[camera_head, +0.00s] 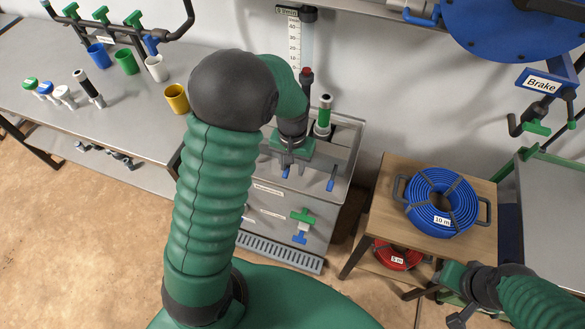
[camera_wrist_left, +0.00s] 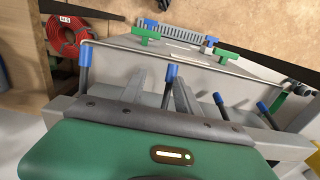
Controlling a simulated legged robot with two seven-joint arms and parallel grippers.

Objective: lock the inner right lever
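The manifold (camera_head: 272,225) is a grey metal box with blue-tipped dark levers along its front. In the left wrist view the levers stand in a row, with left and right reversed. The inner right lever (camera_wrist_left: 170,80) stands between my left gripper's two grey fingers (camera_wrist_left: 160,82). The fingers are apart, and I cannot tell whether either touches it. The outer right lever (camera_wrist_left: 85,65) is outside them; two other levers (camera_wrist_left: 218,100) (camera_wrist_left: 262,107) stand on the other side. In the head view my left gripper (camera_head: 294,165) hides part of the row. My right gripper (camera_head: 460,312) is partly visible, low at right.
A wooden stand (camera_head: 385,222) holds a blue hose coil (camera_head: 440,203), with a red coil (camera_head: 398,255) below. A green-banded cylinder (camera_head: 323,115) stands behind my left gripper. Green and blue handles (camera_head: 301,225) stick out of the manifold's front. A bench (camera_head: 130,135) with cups is at left.

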